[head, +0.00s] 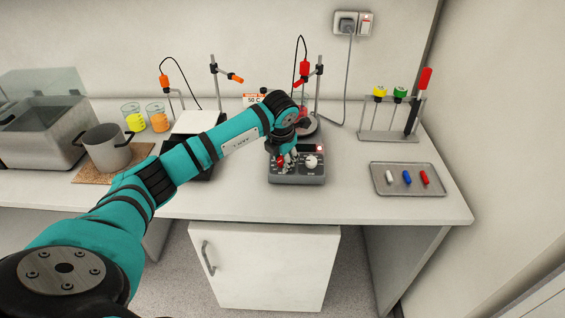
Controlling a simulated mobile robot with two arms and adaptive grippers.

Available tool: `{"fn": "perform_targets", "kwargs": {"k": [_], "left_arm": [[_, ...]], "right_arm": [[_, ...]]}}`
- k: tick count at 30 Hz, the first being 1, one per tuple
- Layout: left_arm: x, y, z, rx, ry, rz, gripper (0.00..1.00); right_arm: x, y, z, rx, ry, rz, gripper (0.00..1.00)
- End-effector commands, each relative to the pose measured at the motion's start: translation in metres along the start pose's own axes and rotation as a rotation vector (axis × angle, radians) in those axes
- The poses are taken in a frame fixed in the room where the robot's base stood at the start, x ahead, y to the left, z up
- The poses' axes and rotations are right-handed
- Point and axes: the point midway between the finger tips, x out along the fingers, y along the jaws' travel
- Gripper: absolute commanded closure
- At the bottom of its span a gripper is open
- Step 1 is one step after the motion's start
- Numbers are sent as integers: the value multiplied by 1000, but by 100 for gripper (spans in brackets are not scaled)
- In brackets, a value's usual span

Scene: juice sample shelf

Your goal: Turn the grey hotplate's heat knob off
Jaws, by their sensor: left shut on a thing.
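The grey hotplate (298,179) stands near the front edge of the bench, with its control panel facing me. A white knob (311,161) shows on the right of the panel, and a red light (319,148) glows above it. My left gripper (284,161) reaches down to the left side of the panel and is shut on the red heat knob (280,161), which is mostly hidden by the fingers. My wrist and forearm cover part of the hotplate's top. My right gripper is not in view.
A metal tray (381,187) with three small coloured stoppers lies to the right. A rack (388,136) with capped vials stands behind it. A red probe (305,69) hangs on a stand behind the hotplate. A grey pot (105,150) and beakers stand left.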

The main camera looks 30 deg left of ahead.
Motion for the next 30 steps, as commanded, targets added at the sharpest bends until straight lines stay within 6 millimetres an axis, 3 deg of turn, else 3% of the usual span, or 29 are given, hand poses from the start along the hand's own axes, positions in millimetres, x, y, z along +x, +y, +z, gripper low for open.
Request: {"fn": "perform_targets", "kwargs": {"k": [9, 23, 24, 30], "left_arm": [[0, 0, 0, -100, 1, 2, 100], [0, 0, 0, -115, 0, 2, 100], [0, 0, 0, -115, 0, 2, 67], [0, 0, 0, -114, 0, 2, 45]], "right_arm": [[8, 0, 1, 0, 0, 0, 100], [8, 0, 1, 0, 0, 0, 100], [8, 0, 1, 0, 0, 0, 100], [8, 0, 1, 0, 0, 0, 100]]}}
